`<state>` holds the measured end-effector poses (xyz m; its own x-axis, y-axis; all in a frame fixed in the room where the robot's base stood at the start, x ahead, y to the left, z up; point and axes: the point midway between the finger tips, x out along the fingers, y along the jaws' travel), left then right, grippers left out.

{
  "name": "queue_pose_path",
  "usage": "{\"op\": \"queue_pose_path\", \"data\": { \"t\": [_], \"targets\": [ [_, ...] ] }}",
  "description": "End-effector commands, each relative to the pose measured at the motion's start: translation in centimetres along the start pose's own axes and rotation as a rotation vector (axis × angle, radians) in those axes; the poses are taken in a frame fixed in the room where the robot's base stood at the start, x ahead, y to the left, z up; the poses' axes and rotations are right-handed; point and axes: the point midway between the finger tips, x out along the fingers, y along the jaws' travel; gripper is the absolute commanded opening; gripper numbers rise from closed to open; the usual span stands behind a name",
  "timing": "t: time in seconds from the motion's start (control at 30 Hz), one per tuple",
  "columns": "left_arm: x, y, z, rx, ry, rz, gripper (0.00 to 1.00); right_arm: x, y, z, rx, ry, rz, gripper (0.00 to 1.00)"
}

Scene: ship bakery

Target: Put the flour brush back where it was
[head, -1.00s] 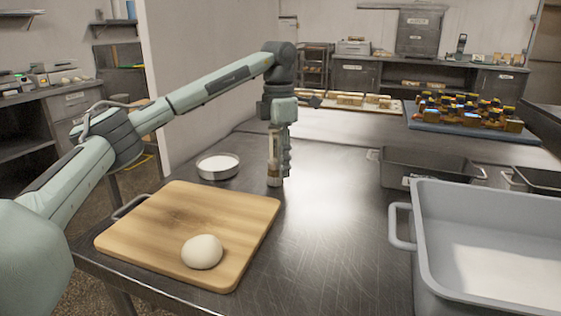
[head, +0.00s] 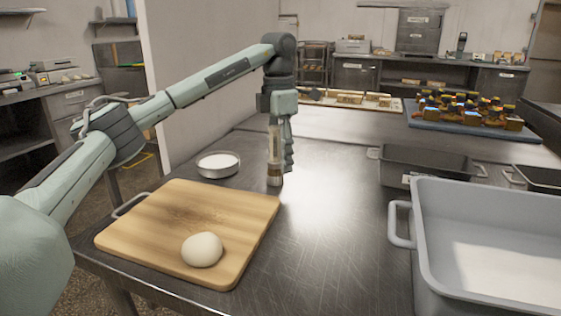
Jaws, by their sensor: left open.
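The flour brush (head: 274,160) stands upright on the steel table (head: 330,240), just right of a round white-filled tin (head: 218,163). Its pale handle is up and its lower end is at the tabletop. My left gripper (head: 283,163) points down at the brush and is open. Its visible finger is close along the right side of the brush. I cannot tell whether it touches, and the other finger is hard to make out. My right gripper is out of view.
A wooden board (head: 160,225) with a dough ball (head: 202,249) lies at the front left. A large grey tub (head: 402,226) stands at the right, with dark pans (head: 425,162) behind it. The table's middle is clear. A blue tray (head: 470,132) of pastries is farther back.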

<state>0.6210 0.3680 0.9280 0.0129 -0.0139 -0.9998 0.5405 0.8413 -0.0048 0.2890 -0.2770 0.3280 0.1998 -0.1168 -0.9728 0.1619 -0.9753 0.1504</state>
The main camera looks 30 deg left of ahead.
Motion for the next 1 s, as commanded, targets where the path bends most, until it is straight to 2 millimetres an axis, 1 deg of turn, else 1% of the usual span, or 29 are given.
{"op": "queue_pose_path", "data": {
  "t": [0.07,0.2,0.27,0.3,0.43,0.53,0.63,1.0],
  "targets": [
    [-1.6,0.0,0.1,0.001,-0.005,0.001,0.49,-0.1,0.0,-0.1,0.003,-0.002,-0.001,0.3],
    [-5.0,0.0,0.1,0.002,-0.005,0.002,0.49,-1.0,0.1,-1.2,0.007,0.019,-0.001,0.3],
    [-6.3,0.0,0.1,0.001,-0.005,0.001,0.49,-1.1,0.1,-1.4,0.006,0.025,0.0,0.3],
    [-7.1,-0.1,0.1,0.002,-0.004,0.003,0.49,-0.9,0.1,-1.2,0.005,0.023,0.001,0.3],
    [-9.1,0.0,0.1,0.0,-0.003,0.004,0.49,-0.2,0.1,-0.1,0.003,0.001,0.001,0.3],
    [-10.0,0.0,0.1,0.001,-0.002,0.002,0.49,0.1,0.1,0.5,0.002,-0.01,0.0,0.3],
    [-10.6,-0.1,0.0,0.002,-0.001,0.0,0.49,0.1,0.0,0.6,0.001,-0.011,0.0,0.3],
    [-10.8,-0.1,0.0,0.002,-0.001,0.0,0.49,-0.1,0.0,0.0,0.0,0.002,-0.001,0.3]
  ]
}}
